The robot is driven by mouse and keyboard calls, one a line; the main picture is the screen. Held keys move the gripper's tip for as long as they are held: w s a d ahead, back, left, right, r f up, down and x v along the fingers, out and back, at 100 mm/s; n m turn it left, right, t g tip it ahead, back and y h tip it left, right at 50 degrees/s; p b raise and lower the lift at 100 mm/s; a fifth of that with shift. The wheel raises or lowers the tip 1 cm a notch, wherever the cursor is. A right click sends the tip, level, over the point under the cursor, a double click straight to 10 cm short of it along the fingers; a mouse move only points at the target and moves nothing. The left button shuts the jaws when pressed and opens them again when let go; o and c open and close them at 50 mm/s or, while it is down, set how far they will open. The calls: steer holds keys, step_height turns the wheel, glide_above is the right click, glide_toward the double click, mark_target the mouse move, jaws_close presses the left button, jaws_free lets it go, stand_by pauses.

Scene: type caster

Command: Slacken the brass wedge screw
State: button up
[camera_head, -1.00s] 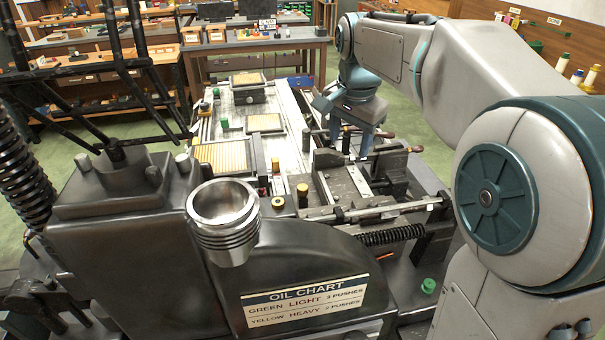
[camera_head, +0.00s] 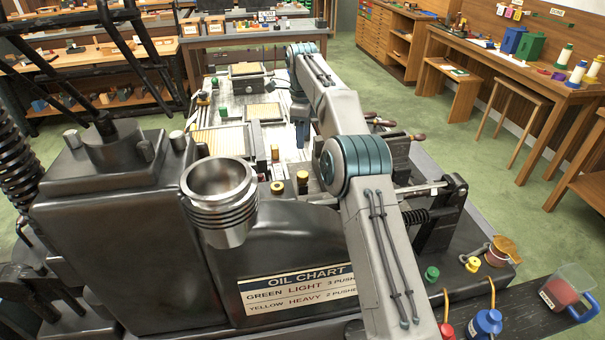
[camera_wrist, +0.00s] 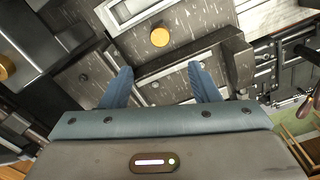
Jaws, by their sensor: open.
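A round brass screw head (camera_wrist: 160,37) sits on dark speckled metal in the wrist view, ahead of my fingertips and roughly centred between them. A second brass round (camera_wrist: 5,68) shows at the left edge of that view. I cannot tell which is the wedge screw. My gripper (camera_wrist: 160,72) is open and empty, its two blue fingers spread apart and pointing at the machine. In the head view, two brass knobs (camera_head: 277,187) (camera_head: 303,178) stand near the machine's near end.
A steel cup (camera_head: 219,195) and dark housing with an oil chart (camera_head: 297,290) stand in front. Wooden-ended levers (camera_head: 415,137) stick out at the right of the bed. Bottles and a measuring jug (camera_head: 568,290) stand at the lower right.

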mark_target(303, 174)
step_height(303, 174, down, 14)
stand_by(0.6)
steer(key=c, duration=1)
